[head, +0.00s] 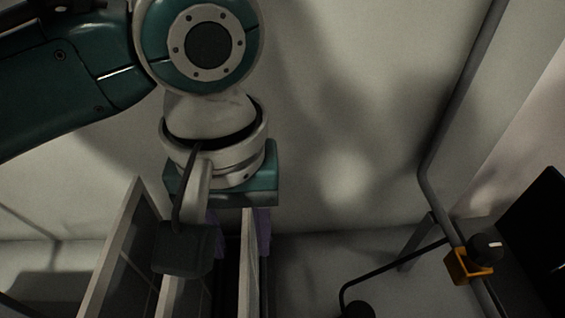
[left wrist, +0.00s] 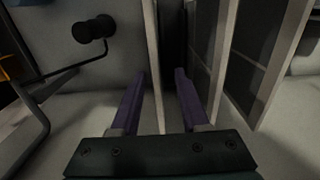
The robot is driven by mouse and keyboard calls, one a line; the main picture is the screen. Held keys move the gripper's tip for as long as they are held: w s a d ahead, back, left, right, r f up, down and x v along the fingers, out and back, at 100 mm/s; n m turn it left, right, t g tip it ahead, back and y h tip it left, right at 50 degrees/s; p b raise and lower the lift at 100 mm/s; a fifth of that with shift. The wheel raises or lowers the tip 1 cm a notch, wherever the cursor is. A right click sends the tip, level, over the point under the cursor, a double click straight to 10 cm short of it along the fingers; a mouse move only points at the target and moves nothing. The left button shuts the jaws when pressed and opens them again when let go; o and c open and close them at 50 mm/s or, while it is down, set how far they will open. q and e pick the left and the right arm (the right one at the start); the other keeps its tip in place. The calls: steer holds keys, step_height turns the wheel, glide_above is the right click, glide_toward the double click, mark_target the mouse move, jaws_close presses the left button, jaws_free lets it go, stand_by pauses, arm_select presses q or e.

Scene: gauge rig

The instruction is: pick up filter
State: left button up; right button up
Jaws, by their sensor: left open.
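Several upright filter panels with pale frames and dark mesh stand side by side; the left one (head: 117,255) leans slightly in the head view. The filter nearest my left gripper (head: 236,228) shows as a pale edge (head: 250,270). In the left wrist view that edge (left wrist: 153,50) stands between the two purple fingers of my left gripper (left wrist: 161,75). The fingers are open on either side of it, with a gap visible. Another mesh filter (left wrist: 207,50) stands just right of the right finger. My wrist hides part of the filters in the head view. My right gripper is not in view.
A grey pipe (head: 432,160) with an orange clamp (head: 468,266) and black knob (head: 487,247) stands at the right. A thin black rod ends in a round black part (head: 357,310). A black handle (left wrist: 93,28) shows at left in the wrist view. A pale wall lies behind.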

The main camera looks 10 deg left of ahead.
mark_target(254, 282)
arm_select(q)
step_height(254, 282, down, 5)
steer(key=shift+w+d, duration=0.15)
jaws_close()
stand_by(0.4)
